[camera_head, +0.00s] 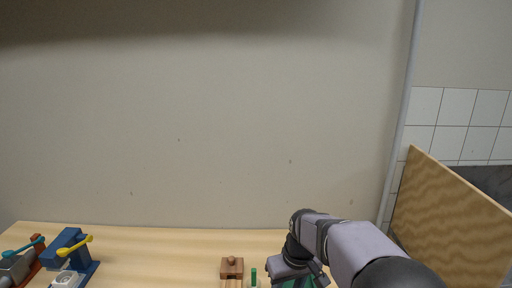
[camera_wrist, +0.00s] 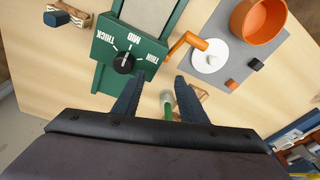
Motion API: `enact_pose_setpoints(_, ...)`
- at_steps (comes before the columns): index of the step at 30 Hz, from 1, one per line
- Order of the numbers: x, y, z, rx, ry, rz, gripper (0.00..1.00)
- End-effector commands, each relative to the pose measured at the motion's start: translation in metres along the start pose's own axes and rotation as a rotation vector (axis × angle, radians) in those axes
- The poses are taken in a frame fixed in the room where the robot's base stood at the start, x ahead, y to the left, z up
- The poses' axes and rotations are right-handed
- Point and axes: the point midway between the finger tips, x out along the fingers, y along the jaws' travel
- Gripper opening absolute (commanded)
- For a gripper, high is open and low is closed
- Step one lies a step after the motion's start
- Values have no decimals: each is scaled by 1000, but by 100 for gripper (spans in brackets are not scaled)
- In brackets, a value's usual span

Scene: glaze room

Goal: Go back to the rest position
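My gripper (camera_wrist: 158,85) shows in the wrist view with its two dark fingers spread apart and nothing seen held between them. Below the fingers is a green machine (camera_wrist: 130,52) with a black dial knob (camera_wrist: 123,63) marked THICK, MID and THIN. An orange crank handle (camera_wrist: 189,42) sticks out of its right side. A small green upright piece with a pale top (camera_wrist: 167,99) shows between the fingers, apparently beyond them. In the head view my arm reaches in from the lower right, and the fingers are hidden or cut off at the bottom edge.
A grey mat (camera_wrist: 232,80) carries an orange bowl (camera_wrist: 258,20) and a white disc (camera_wrist: 208,62). In the head view, a wooden block (camera_head: 232,268) sits at bottom centre, a blue lever device (camera_head: 70,245) at lower left, and a wooden panel (camera_head: 445,215) at right.

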Motion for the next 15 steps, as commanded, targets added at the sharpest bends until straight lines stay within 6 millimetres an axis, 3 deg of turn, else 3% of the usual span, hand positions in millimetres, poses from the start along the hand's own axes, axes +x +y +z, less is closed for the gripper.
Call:
enact_pose_setpoints(9,5,5,140,206,-98,44,38)
enact_pose_setpoints(15,12,0,206,294,-143,64,38)
